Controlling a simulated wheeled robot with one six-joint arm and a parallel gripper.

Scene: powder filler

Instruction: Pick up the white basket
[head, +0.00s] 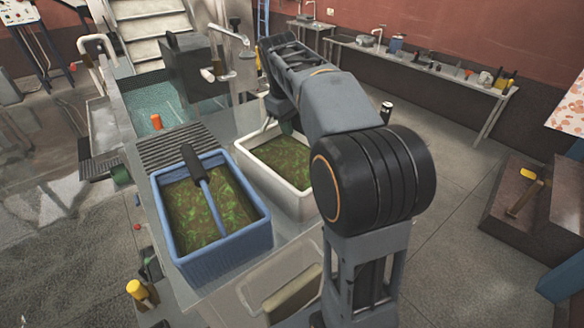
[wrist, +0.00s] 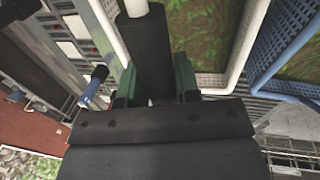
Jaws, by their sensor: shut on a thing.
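The white basket (head: 298,205) is right of the blue basket in the head view and holds green-brown leafy contents. Its rim also shows in the wrist view (wrist: 240,50). My gripper (wrist: 155,80) has green fingers, one on each side of the dark grip (wrist: 150,45) on the basket's white handle, and is shut on it. In the head view my arm covers the basket's right part and most of my gripper. I cannot tell whether the basket is clear of the counter.
The blue basket (head: 225,243) stands close by on the left, its dark-gripped handle (head: 205,192) across its top. A clear bin (head: 250,300) is in front. A tap (head: 228,72) and a water-filled sink (head: 150,100) are behind. Open floor lies to the right.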

